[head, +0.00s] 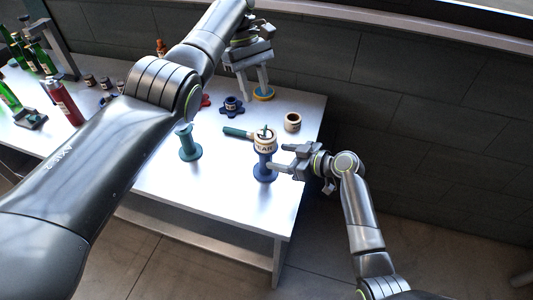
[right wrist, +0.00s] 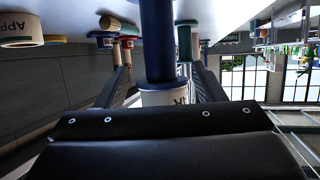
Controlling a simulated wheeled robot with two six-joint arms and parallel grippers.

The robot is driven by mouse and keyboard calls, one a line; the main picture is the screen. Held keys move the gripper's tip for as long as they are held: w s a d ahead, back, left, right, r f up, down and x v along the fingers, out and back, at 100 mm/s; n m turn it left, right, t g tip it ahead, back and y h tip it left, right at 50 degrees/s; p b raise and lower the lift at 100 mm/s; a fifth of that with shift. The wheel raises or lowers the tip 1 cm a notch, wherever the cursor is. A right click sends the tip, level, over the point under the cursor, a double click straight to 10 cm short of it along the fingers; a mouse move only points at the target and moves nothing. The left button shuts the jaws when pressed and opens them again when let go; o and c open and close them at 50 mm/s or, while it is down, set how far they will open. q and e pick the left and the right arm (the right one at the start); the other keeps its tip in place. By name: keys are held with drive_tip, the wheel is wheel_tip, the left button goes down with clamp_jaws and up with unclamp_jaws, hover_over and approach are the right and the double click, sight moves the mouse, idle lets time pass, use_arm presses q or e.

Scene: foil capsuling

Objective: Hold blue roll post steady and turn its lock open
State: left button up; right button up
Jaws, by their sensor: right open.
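The blue roll post (head: 264,171) stands upright on the white table near its right end. A white roll (head: 264,146) with dark lettering sits around its upper part, and a small dark green piece, perhaps the lock, shows on top (head: 265,131). My right gripper (head: 279,167) is at the post from the right, below the roll. My left gripper (head: 255,84) is open and empty, above the table's back part, away from the post.
A teal post (head: 190,145) stands bare to the left. Bottles (head: 64,102) stand at far left. The front right tabletop is clear.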

sight(266, 154)
drive_tip(key=shift+x, duration=3.15)
clamp_jaws()
